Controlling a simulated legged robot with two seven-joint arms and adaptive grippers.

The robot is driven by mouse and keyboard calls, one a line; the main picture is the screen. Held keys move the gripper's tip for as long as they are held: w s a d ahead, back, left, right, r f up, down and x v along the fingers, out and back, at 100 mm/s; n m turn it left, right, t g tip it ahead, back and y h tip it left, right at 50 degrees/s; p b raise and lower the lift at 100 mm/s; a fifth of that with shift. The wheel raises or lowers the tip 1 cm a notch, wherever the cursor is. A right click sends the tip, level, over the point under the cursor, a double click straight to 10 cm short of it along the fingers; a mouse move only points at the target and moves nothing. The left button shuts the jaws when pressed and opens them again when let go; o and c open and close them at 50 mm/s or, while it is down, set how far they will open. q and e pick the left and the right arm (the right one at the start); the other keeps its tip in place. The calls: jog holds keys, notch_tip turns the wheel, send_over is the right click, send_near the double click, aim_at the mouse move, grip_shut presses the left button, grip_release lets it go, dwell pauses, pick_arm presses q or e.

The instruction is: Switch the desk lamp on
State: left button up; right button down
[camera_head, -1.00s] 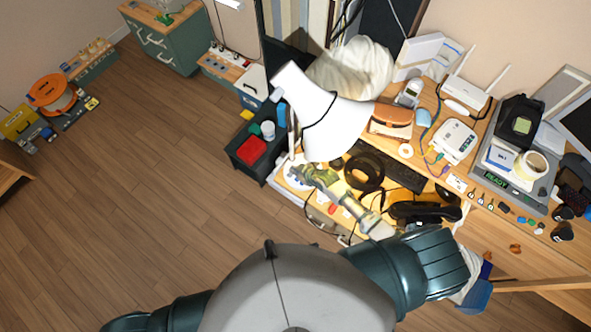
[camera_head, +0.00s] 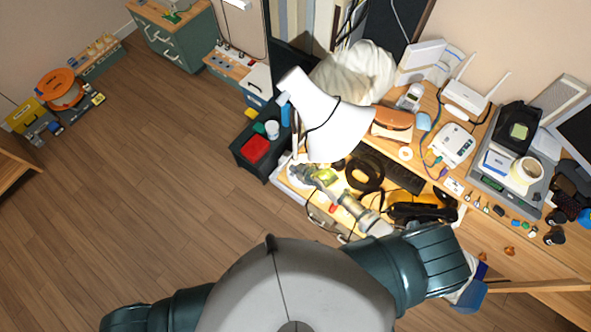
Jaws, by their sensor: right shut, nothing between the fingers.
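The desk lamp (camera_head: 325,125) has a large white shade tilted over the left end of the wooden desk (camera_head: 480,226). Its foot is small and partly hidden beside my right gripper. My right gripper (camera_head: 303,172) is shut and empty, low beside the lamp's stem at the desk's left end. Its arm reaches in from the lower right. I cannot make out the lamp's switch or whether the fingers touch the lamp. The desk surface under the shade looks bright. My left gripper is not in view.
A black ring-shaped object (camera_head: 365,173), a keyboard (camera_head: 394,170) and a dark telephone handset (camera_head: 422,213) lie right of my gripper. Open wooden floor (camera_head: 130,200) lies further left.

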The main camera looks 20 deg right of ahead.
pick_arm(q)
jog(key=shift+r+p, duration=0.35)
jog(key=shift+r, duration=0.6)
pick_arm(e)
jog(key=w+d+r+v, duration=0.1)
jog(key=w+v, duration=0.1)
jog(key=v, duration=0.8)
jog(key=shift+s+d+r, duration=0.15)
jog(key=shift+s+d, duration=0.1)
jog(key=shift+d, duration=0.2)
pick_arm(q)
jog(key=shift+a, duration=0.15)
